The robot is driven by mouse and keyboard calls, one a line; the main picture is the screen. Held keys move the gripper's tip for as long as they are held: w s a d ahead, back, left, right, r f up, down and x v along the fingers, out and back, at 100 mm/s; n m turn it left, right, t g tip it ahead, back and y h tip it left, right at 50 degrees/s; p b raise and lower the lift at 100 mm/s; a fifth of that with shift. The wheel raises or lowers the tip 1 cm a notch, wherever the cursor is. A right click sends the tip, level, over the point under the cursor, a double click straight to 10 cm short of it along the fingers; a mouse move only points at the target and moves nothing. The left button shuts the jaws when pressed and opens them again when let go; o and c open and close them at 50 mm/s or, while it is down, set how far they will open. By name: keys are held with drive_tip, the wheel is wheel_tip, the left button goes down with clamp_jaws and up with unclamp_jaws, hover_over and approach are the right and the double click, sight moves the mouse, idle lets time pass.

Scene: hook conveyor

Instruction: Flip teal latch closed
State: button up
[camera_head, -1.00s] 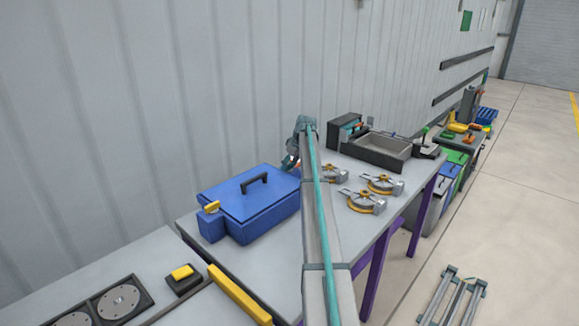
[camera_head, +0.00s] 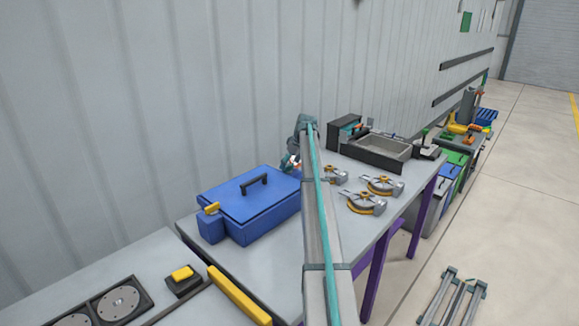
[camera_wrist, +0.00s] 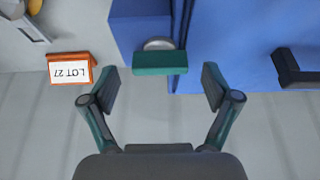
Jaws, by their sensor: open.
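The teal latch (camera_wrist: 160,62) is a short bar in front of a round silver pivot (camera_wrist: 158,43) at the side of the blue box (camera_wrist: 225,40). In the wrist view the bar lies crosswise. My gripper (camera_wrist: 162,86) is open, with one finger on each side of the bar and a gap on both sides. Nothing is held. In the head view the blue box (camera_head: 252,205) has a yellow latch (camera_head: 211,208) on its near side. My gripper (camera_head: 291,162) is at the box's far end there, and the teal latch is hidden.
An orange card holder reading LOT 27 (camera_wrist: 70,69) stands left of the latch. The box has a black handle (camera_wrist: 296,68). Several grey and yellow clamp-like devices (camera_head: 366,201) and a grey open tray (camera_head: 376,150) are on the table to the right. The wall is close behind.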

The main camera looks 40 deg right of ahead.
drive_tip(key=v, duration=1)
drive_tip(key=shift+r, duration=0.35)
